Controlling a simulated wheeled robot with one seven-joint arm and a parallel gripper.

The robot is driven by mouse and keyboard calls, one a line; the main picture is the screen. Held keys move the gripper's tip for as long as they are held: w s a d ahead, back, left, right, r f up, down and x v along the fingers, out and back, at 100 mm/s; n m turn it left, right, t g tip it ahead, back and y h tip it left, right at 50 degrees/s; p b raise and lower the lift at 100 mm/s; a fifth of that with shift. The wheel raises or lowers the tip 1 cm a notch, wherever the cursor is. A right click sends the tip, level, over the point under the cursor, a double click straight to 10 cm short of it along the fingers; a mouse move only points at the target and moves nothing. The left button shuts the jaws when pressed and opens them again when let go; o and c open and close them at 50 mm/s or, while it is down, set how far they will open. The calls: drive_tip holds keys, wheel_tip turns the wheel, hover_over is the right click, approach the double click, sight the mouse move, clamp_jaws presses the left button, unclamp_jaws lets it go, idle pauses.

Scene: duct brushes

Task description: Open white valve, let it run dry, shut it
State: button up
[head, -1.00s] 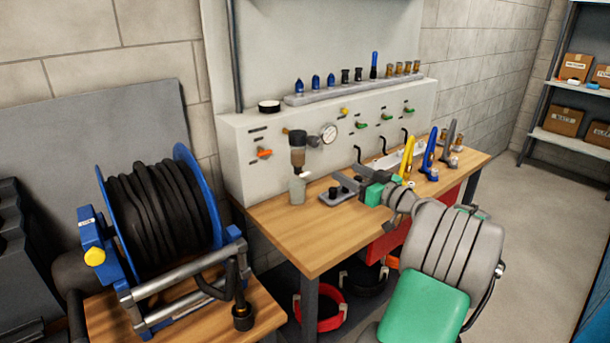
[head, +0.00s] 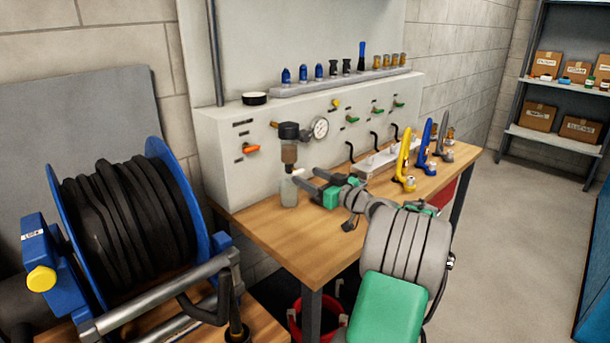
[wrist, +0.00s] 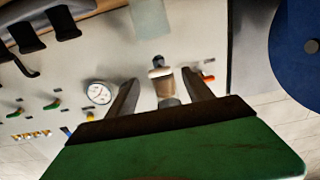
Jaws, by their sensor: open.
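The white valve (head: 298,171) sits at the bottom of a filter unit with a brownish bowl (head: 289,153) on the grey panel. A pale bottle (head: 289,193) stands on the bench beneath it. My gripper (head: 306,182) is open and empty, just right of the valve and pointing at it. In the upside-down wrist view, the white valve (wrist: 158,71) and the bowl (wrist: 166,87) show between my two spread fingers (wrist: 160,82). I cannot see contact with either finger. The liquid level in the bowl cannot be told.
A pressure gauge (head: 320,127) and an orange lever (head: 251,149) flank the filter unit. Yellow (head: 405,165) and blue (head: 425,145) tools stand farther right on the bench (head: 275,230). A blue hose reel (head: 110,240) is close at the left. The bench front is clear.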

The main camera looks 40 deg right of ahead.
sight(296, 171)
drive_tip(key=shift+w, duration=1.45)
drive_tip(key=shift+c, duration=0.4)
